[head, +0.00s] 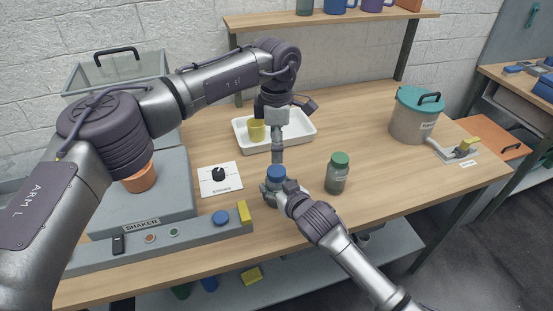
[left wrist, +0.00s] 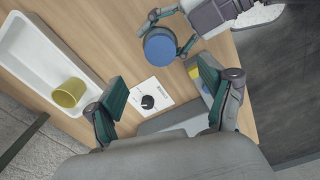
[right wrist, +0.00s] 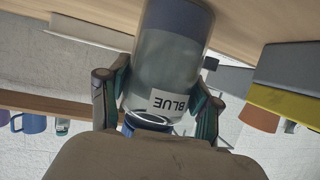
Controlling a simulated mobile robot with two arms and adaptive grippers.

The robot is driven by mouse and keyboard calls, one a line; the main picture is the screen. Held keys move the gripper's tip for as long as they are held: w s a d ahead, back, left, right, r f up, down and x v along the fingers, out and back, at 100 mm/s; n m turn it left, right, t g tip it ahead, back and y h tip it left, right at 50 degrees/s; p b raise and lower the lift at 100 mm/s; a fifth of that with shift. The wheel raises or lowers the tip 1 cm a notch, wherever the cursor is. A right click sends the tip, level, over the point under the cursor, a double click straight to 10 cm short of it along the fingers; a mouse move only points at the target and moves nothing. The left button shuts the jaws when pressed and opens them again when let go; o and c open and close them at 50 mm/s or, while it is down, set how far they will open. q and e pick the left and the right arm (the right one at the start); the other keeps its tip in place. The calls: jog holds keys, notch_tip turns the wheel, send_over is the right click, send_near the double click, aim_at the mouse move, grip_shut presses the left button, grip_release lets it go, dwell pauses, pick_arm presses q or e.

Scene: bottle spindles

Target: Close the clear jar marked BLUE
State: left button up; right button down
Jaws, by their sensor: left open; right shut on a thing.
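The clear jar marked BLUE (right wrist: 168,60) stands in my right gripper (right wrist: 160,92), whose fingers are shut on its sides. Its label reads upside down in the right wrist view. A blue lid (head: 276,173) is on top of the jar; how tightly it sits cannot be told. The lid shows as a round disc (left wrist: 160,46) in the left wrist view, with right gripper fingers around it. My left gripper (head: 277,156) points down just above the lid. Its fingers are open and empty in the left wrist view (left wrist: 160,78), apart from the lid.
A green-lidded jar (head: 337,174) stands close right of the right gripper. A white tray (head: 301,133) with a yellow cup (head: 256,130) lies behind. The shaker (head: 150,225) and a dial plate (head: 220,179) are left. A teal-lidded pot (head: 414,120) stands right.

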pick_arm(q)
notch_tip(320, 180, up, 4)
dwell(0.4)
pick_arm(e)
jog(key=shift+c, duration=0.7)
grip_release()
jog(key=shift+s+d, duration=0.1)
jog(key=v, duration=1.1)
jog(key=shift+s+d, duration=0.2)
jog(key=shift+s, duration=0.1)
